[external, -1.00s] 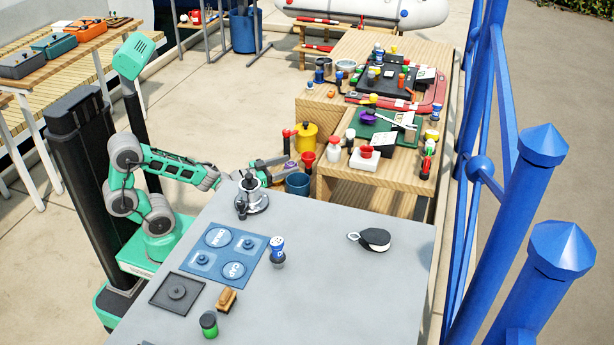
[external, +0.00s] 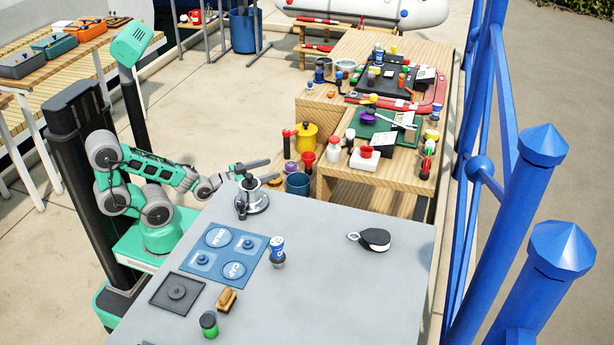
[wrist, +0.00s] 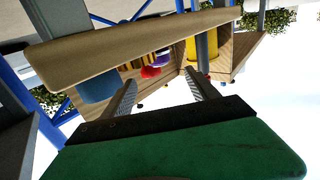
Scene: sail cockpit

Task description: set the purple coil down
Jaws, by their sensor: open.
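A small purple thing (external: 290,166), probably the purple coil, stands low among the containers at the left of the wooden benches. It shows only as a purple patch in the wrist view (wrist: 163,52). A second purple thing (external: 368,117) lies on the green mat (external: 381,137); I cannot tell for sure which is the coil. My gripper (external: 273,169) is open beyond the grey table's far edge, just left of the first purple thing and apart from it. In the wrist view my gripper (wrist: 160,80) has its fingers apart with nothing held.
A blue bucket (external: 298,184), a yellow canister (external: 305,137) and red items (external: 307,159) crowd near the first purple thing. The grey table (external: 330,285) is in front, with a metal stand (external: 254,203) at its far edge. Blue railing (external: 520,210) runs at the right.

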